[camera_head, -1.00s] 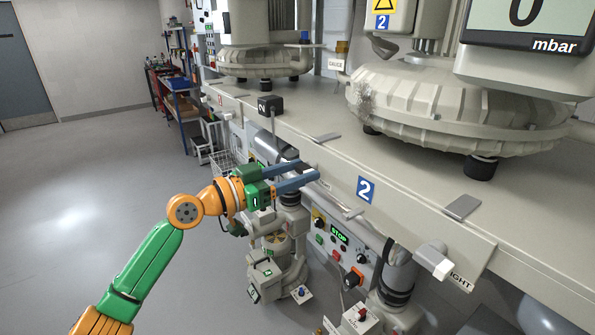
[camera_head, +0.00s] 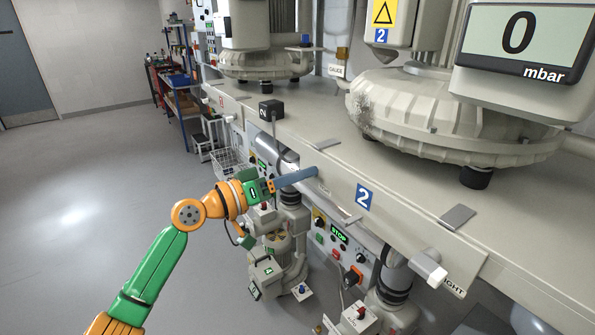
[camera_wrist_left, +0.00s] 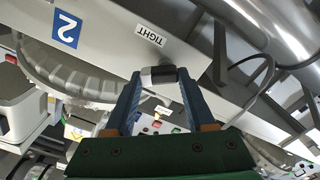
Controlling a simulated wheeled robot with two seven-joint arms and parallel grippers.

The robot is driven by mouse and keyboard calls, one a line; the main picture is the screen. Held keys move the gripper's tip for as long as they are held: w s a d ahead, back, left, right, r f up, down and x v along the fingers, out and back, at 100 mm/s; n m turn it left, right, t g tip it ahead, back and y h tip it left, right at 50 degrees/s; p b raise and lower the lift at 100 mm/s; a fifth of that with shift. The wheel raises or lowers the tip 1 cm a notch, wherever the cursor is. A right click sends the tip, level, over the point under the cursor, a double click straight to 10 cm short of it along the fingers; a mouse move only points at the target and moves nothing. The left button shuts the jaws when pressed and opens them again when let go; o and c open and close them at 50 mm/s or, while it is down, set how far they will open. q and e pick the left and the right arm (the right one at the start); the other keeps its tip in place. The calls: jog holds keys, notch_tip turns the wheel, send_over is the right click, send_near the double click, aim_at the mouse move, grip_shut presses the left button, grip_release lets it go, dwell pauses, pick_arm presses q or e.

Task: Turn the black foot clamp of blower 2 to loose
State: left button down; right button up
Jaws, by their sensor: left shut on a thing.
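My left gripper (camera_head: 312,174) reaches from the left to the front edge of blower 2's bench, left of the blue "2" sign (camera_head: 366,193). In the left wrist view its fingers (camera_wrist_left: 159,75) are shut on a small handle, part black and part pale (camera_wrist_left: 158,76), which I take to be the black foot clamp. A "TIGHT" label (camera_wrist_left: 151,35) is on the bench front beside it. In the head view the gripper hides the clamp. Blower 2 (camera_head: 440,115) stands on dark feet on the bench. My right gripper is not in view.
A pale handle (camera_head: 430,270) sticks out of the bench front at the right, by another partly hidden label. A control panel reading STOP (camera_head: 340,237) and pipework are below the bench. A black box marked 2 (camera_head: 271,110) sits on the bench. The floor at left is clear.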

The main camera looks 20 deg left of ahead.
pick_arm(q)
jog(key=n+p, duration=0.1)
jog(key=n, duration=0.2)
jog(key=n+p, duration=0.2)
jog(key=n, duration=0.2)
jog(key=n+p, duration=0.2)
jog(key=n, duration=0.2)
jog(key=shift+w+a+r, duration=0.2)
jog(key=shift+w+a, duration=0.05)
jog(key=shift+a, duration=0.15)
dwell(0.3)
jog(key=shift+c, duration=1.2)
grip_release()
jog(key=shift+f, duration=0.15)
